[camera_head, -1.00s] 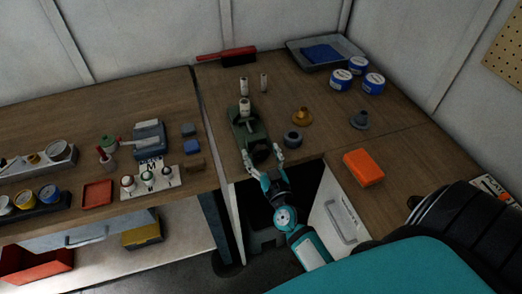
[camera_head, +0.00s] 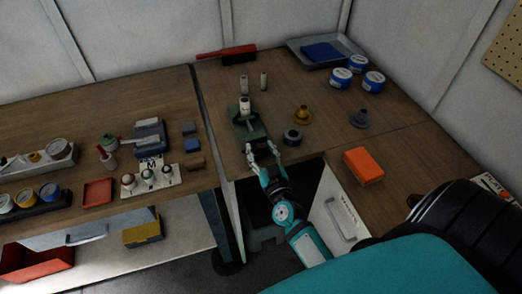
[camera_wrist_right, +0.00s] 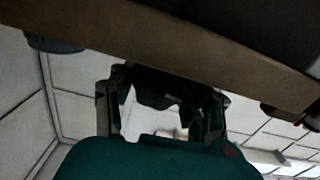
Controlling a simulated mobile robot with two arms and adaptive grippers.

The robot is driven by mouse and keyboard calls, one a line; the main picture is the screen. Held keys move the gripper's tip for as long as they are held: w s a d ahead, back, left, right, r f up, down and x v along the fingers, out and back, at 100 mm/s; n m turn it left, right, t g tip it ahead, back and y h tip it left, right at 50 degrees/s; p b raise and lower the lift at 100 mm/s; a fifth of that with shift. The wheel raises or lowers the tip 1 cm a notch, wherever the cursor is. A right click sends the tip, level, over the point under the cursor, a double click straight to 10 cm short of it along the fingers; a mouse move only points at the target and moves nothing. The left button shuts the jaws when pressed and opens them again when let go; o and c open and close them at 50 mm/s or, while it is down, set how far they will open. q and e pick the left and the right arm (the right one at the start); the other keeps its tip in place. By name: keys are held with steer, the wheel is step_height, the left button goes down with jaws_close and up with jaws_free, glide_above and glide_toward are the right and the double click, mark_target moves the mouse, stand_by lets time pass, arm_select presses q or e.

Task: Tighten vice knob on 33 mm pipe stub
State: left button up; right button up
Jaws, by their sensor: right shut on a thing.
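The green vice (camera_head: 262,133) stands near the front edge of the right-hand bench. A pale pipe stub (camera_head: 244,105) stands upright at its jaws; whether they touch it I cannot tell. My right gripper (camera_head: 262,147) is at the front end of the vice, its two fingers on either side of the dark vice knob. It is shut on the knob, which is mostly hidden between the fingers. The right wrist view shows the fingers (camera_wrist_right: 162,98) around a dark shape under the bench edge. My left gripper is not in view.
Two more pale stubs (camera_head: 264,81) stand behind the vice. A grey ring (camera_head: 292,137) and a brass flanged part (camera_head: 303,114) are to its right. An orange block (camera_head: 363,165) lies farther right. Blue-and-white tubs (camera_head: 373,81) and a tray (camera_head: 300,45) are at the back.

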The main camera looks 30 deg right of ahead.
steer(key=shift+m, duration=0.9)
steer(key=m, duration=0.3)
steer(key=shift+m+p, duration=0.3)
steer(key=shift+p, duration=0.1)
steer(key=o, duration=1.2)
